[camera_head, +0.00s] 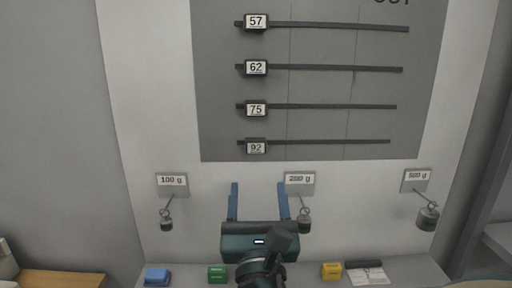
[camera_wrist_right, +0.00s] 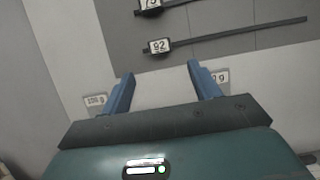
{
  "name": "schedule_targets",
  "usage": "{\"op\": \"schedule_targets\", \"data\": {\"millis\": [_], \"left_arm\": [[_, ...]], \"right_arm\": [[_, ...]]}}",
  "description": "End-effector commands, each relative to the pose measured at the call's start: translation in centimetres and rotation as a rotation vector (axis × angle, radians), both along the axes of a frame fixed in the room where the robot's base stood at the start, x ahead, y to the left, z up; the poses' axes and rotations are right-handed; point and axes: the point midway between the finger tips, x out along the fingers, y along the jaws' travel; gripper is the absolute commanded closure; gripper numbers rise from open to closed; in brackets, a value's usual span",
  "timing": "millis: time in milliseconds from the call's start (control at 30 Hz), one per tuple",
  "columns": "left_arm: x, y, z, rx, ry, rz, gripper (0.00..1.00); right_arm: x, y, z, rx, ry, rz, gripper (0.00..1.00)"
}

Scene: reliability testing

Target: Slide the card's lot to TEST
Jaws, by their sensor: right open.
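A dark grey board (camera_head: 325,85) on the wall carries four rails with numbered sliders. The sliders marked 57 (camera_head: 256,21), 62 (camera_head: 256,67), 75 (camera_head: 256,109) and 92 (camera_head: 256,147) all sit near the left ends of their rails. In the right wrist view the 92 slider (camera_wrist_right: 159,46) shows above my gripper. My right gripper (camera_head: 258,187) is open and empty, pointing up in front of the wall below the 92 slider. A white card-like sheet (camera_head: 370,277) lies on the shelf; its print is too small to read. My left gripper is not in view.
Weights hang on hooks under 100 g (camera_head: 172,180), 200 g (camera_head: 299,178) and 500 g (camera_head: 416,175) labels. The 200 g weight (camera_head: 304,225) is close beside my right gripper. Blue (camera_head: 157,276), green (camera_head: 217,274) and yellow (camera_head: 331,271) blocks stand on the shelf.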

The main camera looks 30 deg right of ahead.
Motion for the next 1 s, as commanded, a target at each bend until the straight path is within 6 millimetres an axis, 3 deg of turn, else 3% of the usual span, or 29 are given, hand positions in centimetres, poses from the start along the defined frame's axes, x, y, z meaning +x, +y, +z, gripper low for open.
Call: {"op": "schedule_targets", "data": {"millis": [500, 700, 1000], "left_arm": [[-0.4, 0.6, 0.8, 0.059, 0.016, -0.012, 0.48], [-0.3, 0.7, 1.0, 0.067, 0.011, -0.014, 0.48], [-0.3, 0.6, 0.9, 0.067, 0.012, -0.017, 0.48]], "right_arm": [[7.9, -4.8, 4.0, -0.001, -0.001, 0.001, 0.38], [9.0, -5.5, 4.4, 0.001, 0.000, 0.000, 0.38], [9.1, -5.6, 4.4, 0.002, 0.000, 0.002, 0.39]]}}
